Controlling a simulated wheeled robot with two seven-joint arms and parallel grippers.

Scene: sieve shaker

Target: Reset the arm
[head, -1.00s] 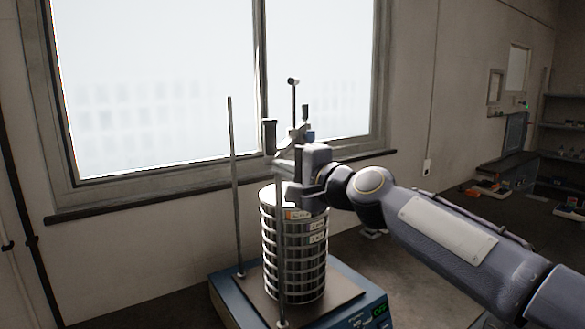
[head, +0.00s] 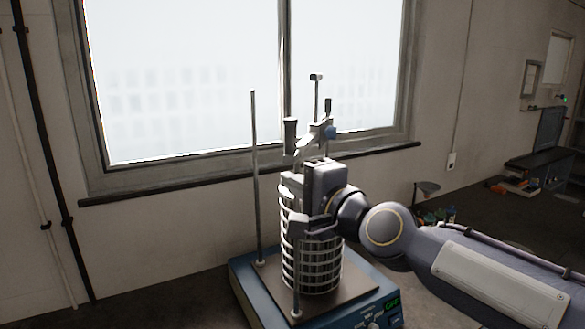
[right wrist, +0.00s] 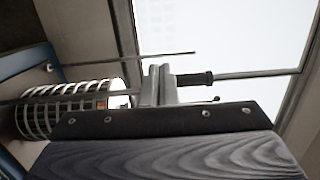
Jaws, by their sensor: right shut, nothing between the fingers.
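My right gripper (head: 300,228) is shut and empty. In the head view it stands in front of the upper part of the sieve stack (head: 318,272) and covers part of it; I cannot tell whether it touches. The stack of metal sieves stands upright on the shaker's base (head: 245,285). The clamp (head: 315,137) with its dark handles sits above the stack. The right wrist view shows the stack (right wrist: 35,118) lying sideways in the picture, the clamp (right wrist: 158,84), and a large dark part of my own arm or gripper below. My left gripper is out of view.
A thin metal rod (head: 255,180) rises at the left of the shaker, and another rod (head: 296,270) stands in front of the stack. A window (head: 190,80) is behind. A bench with a dark device (head: 550,150) is at the far right. Space left of the shaker is free.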

